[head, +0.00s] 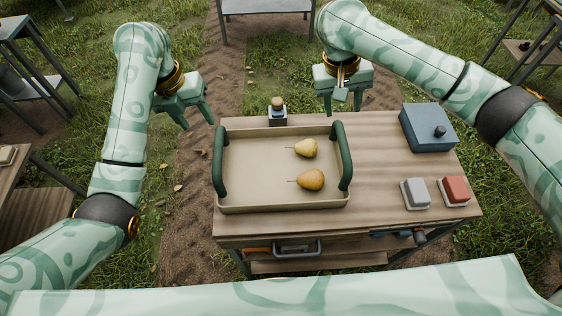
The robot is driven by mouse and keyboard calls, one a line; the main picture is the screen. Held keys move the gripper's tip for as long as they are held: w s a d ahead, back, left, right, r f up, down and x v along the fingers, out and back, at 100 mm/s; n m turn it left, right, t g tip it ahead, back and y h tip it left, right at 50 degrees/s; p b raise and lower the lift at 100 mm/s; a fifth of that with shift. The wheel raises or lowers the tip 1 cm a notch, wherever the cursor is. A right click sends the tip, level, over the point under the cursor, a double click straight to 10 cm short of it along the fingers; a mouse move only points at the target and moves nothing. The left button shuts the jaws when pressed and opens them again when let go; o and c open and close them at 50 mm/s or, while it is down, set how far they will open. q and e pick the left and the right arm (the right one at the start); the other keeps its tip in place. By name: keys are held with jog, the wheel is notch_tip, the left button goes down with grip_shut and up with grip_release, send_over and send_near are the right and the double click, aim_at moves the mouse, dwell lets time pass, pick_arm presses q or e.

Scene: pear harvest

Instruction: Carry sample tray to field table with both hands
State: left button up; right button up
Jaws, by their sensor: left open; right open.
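The beige sample tray (268,196) lies flat on the left part of a wooden-topped table (385,160). It has a dark green handle on its left end and another on its right end. Two yellow-brown pears (306,148) lie in it, the nearer one (311,180) a little larger. My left gripper (197,122) is open and empty, up and left of the tray's left handle, apart from it. My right gripper (342,104) is open and empty, beyond the tray's far right corner, apart from the right handle. Which of the distant tables is the field table, I cannot tell.
A small jar on a dark base (277,112) stands behind the tray. A blue box (428,128), a white-grey block (415,193) and a red block (455,190) sit on the right. Another table (265,6) stands at the back; more stand left and right. Grass and soil lie between.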

aim_at(221, 156)
pick_arm(q)
jog(key=d+f, duration=0.1)
jog(key=f, duration=0.4)
jog(key=d+f, duration=0.1)
jog(key=f, duration=0.4)
jog(key=d+f, duration=0.1)
jog(key=f, duration=0.4)
jog(key=shift+s+f, duration=0.25)
jog(key=shift+f, duration=0.15)
pick_arm(e)
jog(key=d+f, duration=0.1)
jog(key=f, duration=0.4)
jog(key=d+f, duration=0.1)
jog(key=f, duration=0.4)
jog(key=d+f, duration=0.1)
jog(key=f, duration=0.4)
jog(key=shift+s+f, duration=0.1)
jog(key=shift+f, duration=0.2)
pick_arm(q)
grip_shut()
pick_arm(e)
grip_shut()
pick_arm(q)
jog(key=shift+d+r, duration=0.1)
